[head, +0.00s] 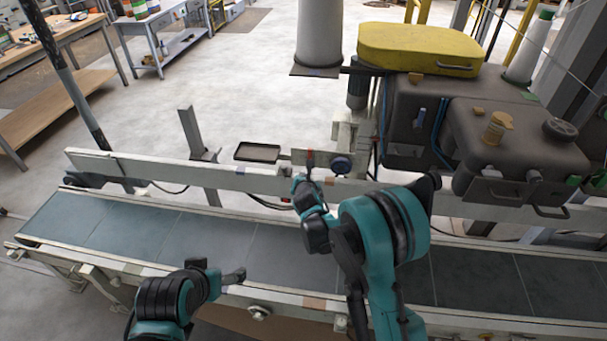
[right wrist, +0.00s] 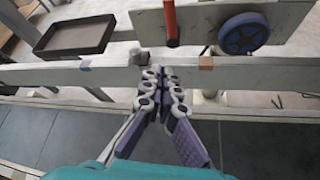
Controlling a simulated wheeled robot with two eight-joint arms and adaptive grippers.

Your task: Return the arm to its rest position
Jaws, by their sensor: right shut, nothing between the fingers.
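My right arm reaches over the conveyor, and its teal and black wrist shows in the middle of the head view. My right gripper (head: 298,184) is near the far rail, just below a bracket plate. In the right wrist view the right gripper (right wrist: 163,75) has its fingers together with nothing between them, in front of the pale rail. My left gripper (head: 238,275) is low over the near edge of the belt, left of the right arm. It is seen side-on and small, so its opening is unclear.
The conveyor belt (head: 212,237) is bare. The plate carries a red upright handle (right wrist: 171,22) and a blue knob (right wrist: 243,33). A small dark tray (right wrist: 42,52) sits left of them. A dark machine with a yellow lid (head: 420,42) stands at the right.

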